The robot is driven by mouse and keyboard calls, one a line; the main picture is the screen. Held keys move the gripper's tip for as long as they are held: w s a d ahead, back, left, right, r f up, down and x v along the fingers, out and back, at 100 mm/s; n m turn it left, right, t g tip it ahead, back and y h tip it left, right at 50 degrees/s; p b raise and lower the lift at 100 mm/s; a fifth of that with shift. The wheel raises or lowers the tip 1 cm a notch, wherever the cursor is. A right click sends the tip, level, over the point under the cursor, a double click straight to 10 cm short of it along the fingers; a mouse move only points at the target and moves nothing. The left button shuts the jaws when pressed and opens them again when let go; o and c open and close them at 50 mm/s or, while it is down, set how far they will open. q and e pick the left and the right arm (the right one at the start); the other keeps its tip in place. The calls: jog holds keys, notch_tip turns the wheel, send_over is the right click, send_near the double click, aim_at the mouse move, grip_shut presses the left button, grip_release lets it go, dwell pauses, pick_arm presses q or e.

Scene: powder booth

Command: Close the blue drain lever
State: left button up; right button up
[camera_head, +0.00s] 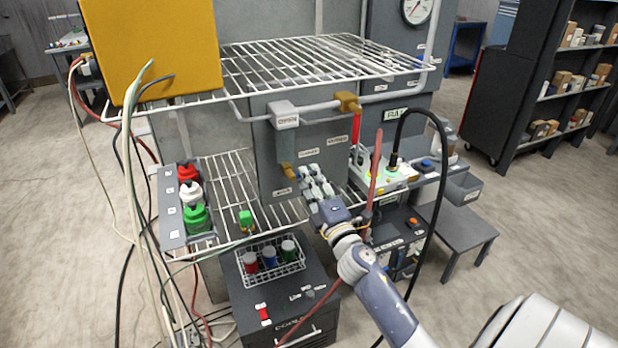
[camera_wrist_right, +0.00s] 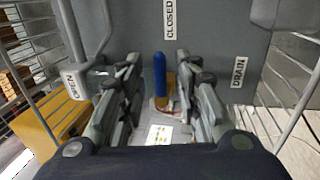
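The blue drain lever (camera_wrist_right: 160,75) shows in the right wrist view as a blue stick rising in the picture from a brass-coloured body (camera_wrist_right: 163,101). Its upper end is just below the CLOSED label (camera_wrist_right: 170,18). My right gripper (camera_wrist_right: 159,88) is open, with one finger on each side of the lever and a visible gap to both. In the head view my right gripper (camera_head: 314,184) is at the front of the grey panel (camera_head: 271,150). The lever is not discernible there. A brass fitting (camera_head: 287,170) shows left of the fingers. My left gripper is not in view.
A DRAIN label (camera_wrist_right: 238,73) and an OPEN label (camera_wrist_right: 69,84) flank the lever. A red lever (camera_head: 356,127) hangs from a brass valve (camera_head: 348,101) above the gripper. A wire rack (camera_head: 320,52) extends above; a wire basket (camera_head: 270,262) holds coloured cylinders below.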

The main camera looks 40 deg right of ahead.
jog(key=v, duration=1)
jog(key=shift+s, duration=0.25)
jog(key=shift+a, duration=0.1)
jog(key=s+a+f+m+g+y, duration=0.1)
jog(key=s+a+f+m+g, duration=0.15)
jog(key=f, duration=1.05)
jog(key=s+a+f+m+g+y, duration=0.1)
jog(key=a+f+m+g, duration=0.15)
jog(key=f, duration=0.95)
jog(key=s+a+f+m+g+y, duration=0.1)
jog(key=s+a+f+m+g, duration=0.15)
jog(key=f, duration=1.05)
jog(key=s+a+f+m+g+y, duration=0.1)
jog(key=s+a+f+g, duration=0.2)
jog(key=s+f, duration=0.35)
jog(key=s+a+f+m+g, duration=0.1)
jog(key=s+a+f+g, duration=0.15)
jog(key=s+f, duration=0.35)
jog(key=s+f+m+g, duration=0.1)
jog(key=s+f+g, duration=0.1)
jog(key=s, duration=0.5)
jog(key=s+a+f+m+g, duration=0.1)
jog(key=s+f, duration=0.4)
jog(key=s, duration=0.2)
jog(key=s+a+f+m+g, duration=0.1)
jog(key=s+f+g, duration=0.1)
jog(key=s+f, duration=0.2)
jog(key=s, duration=0.3)
jog(key=shift+g+y, duration=0.3)
